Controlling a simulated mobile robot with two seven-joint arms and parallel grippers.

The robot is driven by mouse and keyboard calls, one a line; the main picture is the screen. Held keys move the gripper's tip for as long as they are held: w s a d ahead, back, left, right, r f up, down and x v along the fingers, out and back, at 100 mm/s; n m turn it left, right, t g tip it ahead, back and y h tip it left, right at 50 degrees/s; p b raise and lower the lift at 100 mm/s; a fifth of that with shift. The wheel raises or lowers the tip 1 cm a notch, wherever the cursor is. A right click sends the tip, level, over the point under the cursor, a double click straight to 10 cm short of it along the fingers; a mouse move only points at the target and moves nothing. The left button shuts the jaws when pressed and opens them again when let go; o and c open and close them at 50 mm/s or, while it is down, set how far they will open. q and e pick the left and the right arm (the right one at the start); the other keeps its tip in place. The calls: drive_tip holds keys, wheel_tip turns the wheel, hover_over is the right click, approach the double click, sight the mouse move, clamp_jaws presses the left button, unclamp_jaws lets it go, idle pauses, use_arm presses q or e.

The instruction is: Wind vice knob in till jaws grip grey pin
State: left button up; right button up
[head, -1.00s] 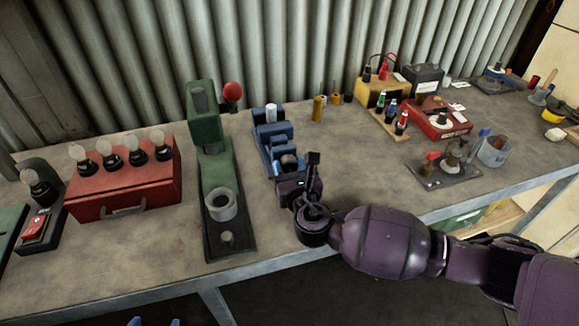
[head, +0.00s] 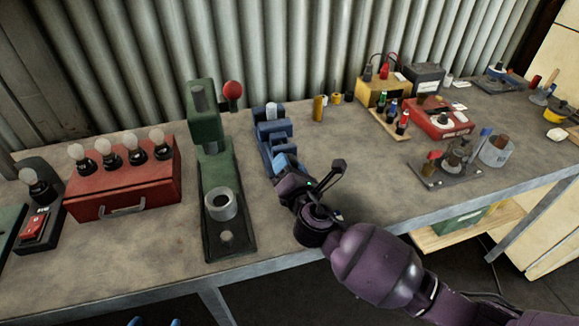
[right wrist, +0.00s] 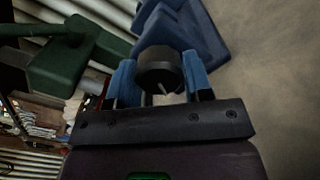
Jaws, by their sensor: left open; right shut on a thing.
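The blue vice (head: 275,140) stands on the bench right of the green press. The pale grey pin (head: 272,109) stands upright at its far end; I cannot tell whether the jaws touch it. My right gripper (head: 285,165) is at the vice's near end, shut on the black vice knob. In the right wrist view the knob (right wrist: 160,70) sits between the two blue fingertips of my right gripper (right wrist: 160,82). In the head view the gripper hides the knob. My left gripper (head: 155,322) shows only its blue fingertips at the bottom edge, apart and empty.
The green press (head: 212,165) with a red ball handle stands close left of the vice. A red case with bulbs (head: 125,180) is further left. A brass cylinder (head: 318,108) stands right of the vice.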

drive_tip(key=shift+m, duration=0.4)
drive_tip(key=o, duration=0.9)
drive_tip(key=shift+s, duration=0.1)
drive_tip(key=v, duration=1)
drive_tip(key=shift+s+d, duration=0.15)
drive_tip(key=shift+s, duration=0.1)
